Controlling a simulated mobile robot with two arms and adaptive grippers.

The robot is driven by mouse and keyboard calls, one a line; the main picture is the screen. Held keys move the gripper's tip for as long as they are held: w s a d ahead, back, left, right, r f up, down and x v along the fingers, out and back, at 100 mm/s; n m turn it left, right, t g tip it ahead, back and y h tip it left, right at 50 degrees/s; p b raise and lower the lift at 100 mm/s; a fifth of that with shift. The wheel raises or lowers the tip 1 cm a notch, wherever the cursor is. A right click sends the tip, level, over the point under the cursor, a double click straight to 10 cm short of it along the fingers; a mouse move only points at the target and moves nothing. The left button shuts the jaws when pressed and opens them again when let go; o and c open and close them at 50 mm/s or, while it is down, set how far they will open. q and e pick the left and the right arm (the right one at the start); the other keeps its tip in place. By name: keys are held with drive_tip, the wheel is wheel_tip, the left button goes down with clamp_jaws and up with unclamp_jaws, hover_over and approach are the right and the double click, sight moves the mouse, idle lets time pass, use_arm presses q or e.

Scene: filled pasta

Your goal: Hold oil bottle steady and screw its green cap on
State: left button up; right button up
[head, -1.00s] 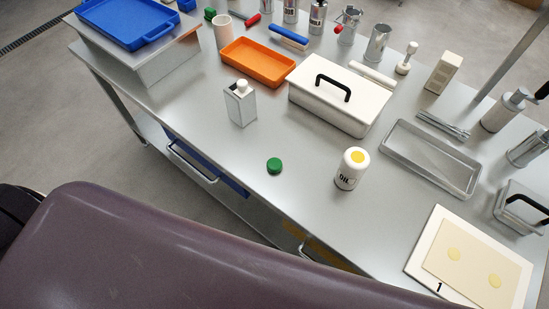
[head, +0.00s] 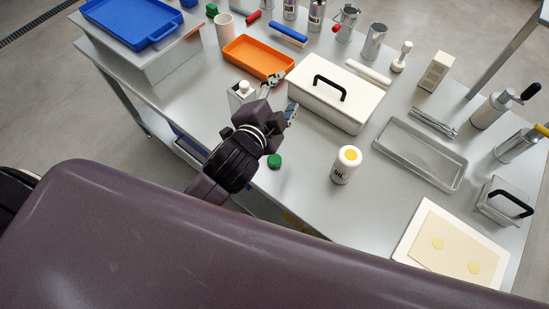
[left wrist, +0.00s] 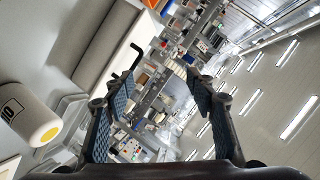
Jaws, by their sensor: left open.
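The oil bottle (head: 342,170) stands upright on the table, white with dark lettering and a yellow circle on top. In the left wrist view it (left wrist: 20,112) appears at the left edge, outside the fingers. The green cap (head: 274,161) lies on the table left of the bottle, apart from it, just right of my left arm. My left gripper (head: 284,96) is open and empty, up and left of the bottle, between the white square container and the lidded box. Its spread fingers (left wrist: 158,85) show in the left wrist view. My right gripper is not in view.
A white lidded box (head: 320,101) with a black handle stands behind the bottle. A white square container (head: 235,101) is partly hidden by my left gripper. An orange tray (head: 245,55) lies behind, a metal tray (head: 450,176) to the right. A board with a dough sheet (head: 405,238) is front right.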

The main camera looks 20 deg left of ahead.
use_arm(q)
drive_tip(key=w+d+r+m+t+h, duration=0.1)
drive_tip(key=d+r+m+t+h, duration=0.3)
drive_tip(key=d+r+m+h, duration=0.95)
drive_tip(key=s+d+r+m+g+h, duration=0.1)
drive_tip(key=s+d+m+g+h, duration=0.2)
drive_tip(key=s+d+m+g, duration=0.75)
drive_tip(key=s+d+r+m+g+h, duration=0.2)
drive_tip(key=d+m+g+h, duration=0.3)
drive_tip(key=m, duration=1.2)
drive_tip(key=s+a+f+m+g+y, duration=0.2)
drive_tip(key=f+m+y, duration=0.45)
drive_tip(key=f, duration=0.35)
drive_tip(key=s+a+f+m+g+y, duration=0.1)
drive_tip(key=a+f+m+g+y, duration=0.15)
drive_tip(key=f+m+y, duration=0.5)
drive_tip(key=w+a+f+m+y, duration=0.2)
drive_tip(key=w+a+f, duration=0.1)
drive_tip(key=a, duration=0.5)
drive_tip(key=w+a+f+m+t+y, duration=0.1)
drive_tip(key=w+a+f+m+y, duration=0.1)
drive_tip(key=a+f, duration=0.3)
drive_tip(key=w+a+f+m+t+y, duration=0.1)
drive_tip(key=w+a+f+y, duration=0.3)
drive_tip(key=a, duration=0.7)
drive_tip(key=shift+w+a+m+y, duration=0.1)
drive_tip(key=shift+w+m+y, duration=0.15)
drive_tip(key=shift+w+m, duration=0.3)
